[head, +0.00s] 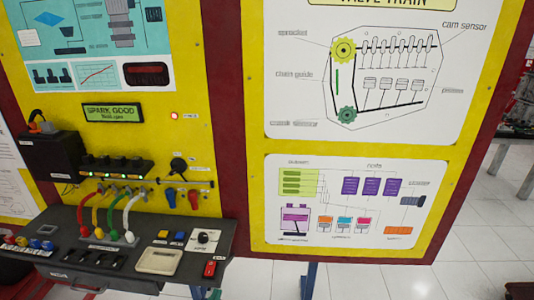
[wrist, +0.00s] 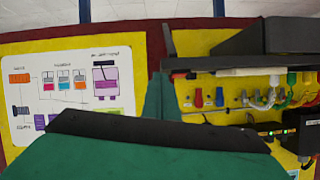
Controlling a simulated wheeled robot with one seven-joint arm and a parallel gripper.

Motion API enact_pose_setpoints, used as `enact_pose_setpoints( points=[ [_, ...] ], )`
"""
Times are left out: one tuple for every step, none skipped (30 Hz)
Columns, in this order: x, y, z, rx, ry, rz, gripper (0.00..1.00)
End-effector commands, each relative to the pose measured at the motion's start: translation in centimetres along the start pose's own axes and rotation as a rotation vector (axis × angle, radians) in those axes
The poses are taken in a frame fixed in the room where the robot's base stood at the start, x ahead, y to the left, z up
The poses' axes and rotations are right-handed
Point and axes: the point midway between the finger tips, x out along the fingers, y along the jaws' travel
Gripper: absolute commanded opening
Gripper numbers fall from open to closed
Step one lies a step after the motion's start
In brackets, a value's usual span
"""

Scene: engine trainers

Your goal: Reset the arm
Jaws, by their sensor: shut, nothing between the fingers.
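My gripper (wrist: 161,82) shows in the wrist view as narrow dark green fingers pressed together, with nothing between them. Its broad green and black body fills the bottom of that view. The fingers point at the yellow trainer board, and no contact with it can be seen. The wrist view shows the board upside down. My arm and gripper do not show in the head view.
The yellow engine trainer board (head: 217,150) has a lit "SPARK GOOD" display (head: 113,112) and coloured leads (head: 105,215). A dark control shelf (head: 125,262) juts out at lower left; in the wrist view the shelf (wrist: 215,62) is at upper right. Tiled floor (head: 480,245) is clear at right.

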Motion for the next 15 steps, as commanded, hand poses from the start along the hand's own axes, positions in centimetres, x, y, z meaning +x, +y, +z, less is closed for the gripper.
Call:
enact_pose_setpoints(
  points=[
    [0.0,1.7,0.9,-0.045,0.008,-0.006,0.0],
    [0.0,2.4,1.3,-0.069,0.013,-0.015,0.0],
    [-0.1,3.2,2.0,-0.101,0.02,-0.027,0.0],
    [-0.3,3.9,2.5,-0.122,0.023,-0.036,0.0],
    [-0.4,4.6,3.0,-0.145,0.027,-0.044,0.0],
    [-0.7,5.5,3.6,-0.171,0.031,-0.056,0.0],
    [-1.0,6.2,4.1,-0.192,0.034,-0.064,0.0],
    [-1.2,6.8,4.6,-0.209,0.036,-0.072,0.0],
    [-1.7,7.8,5.3,-0.232,0.039,-0.083,0.0],
    [-2.0,8.5,5.8,-0.248,0.04,-0.089,0.0],
    [-2.4,9.1,6.4,-0.263,0.041,-0.097,0.0],
    [-3.0,10.0,7.1,-0.281,0.042,-0.106,0.0],
    [-3.5,10.7,7.6,-0.293,0.043,-0.113,0.0],
    [-4.0,11.3,8.1,-0.304,0.043,-0.119,0.0],
    [-4.8,12.1,8.8,-0.317,0.044,-0.128,0.0]
  ],
)
